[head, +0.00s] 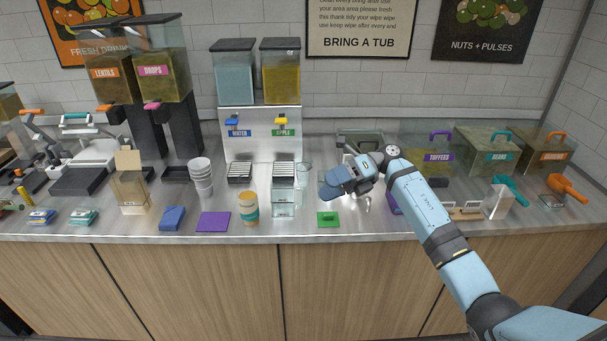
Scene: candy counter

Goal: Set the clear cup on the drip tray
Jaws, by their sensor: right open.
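A small clear cup (304,173) stands on the steel counter, just right of the drink dispenser's right drip tray. The dispenser has two dark slatted drip trays, the left one (239,180) under the WATER tap and the right one (283,167) under the APPLE tap. Both look empty. My right gripper (324,186) reaches in from the right, low over the counter. It is open and to the right and front of the clear cup, apart from it. The hand partly hides its own fingers. My left gripper is not in view.
A clear box (284,208) stands in front of the right tray. A patterned tub (249,208), a stack of white cups (201,178), a purple mat (213,222) and a green item (327,219) are nearby. Lidded bins (487,152) stand at the right.

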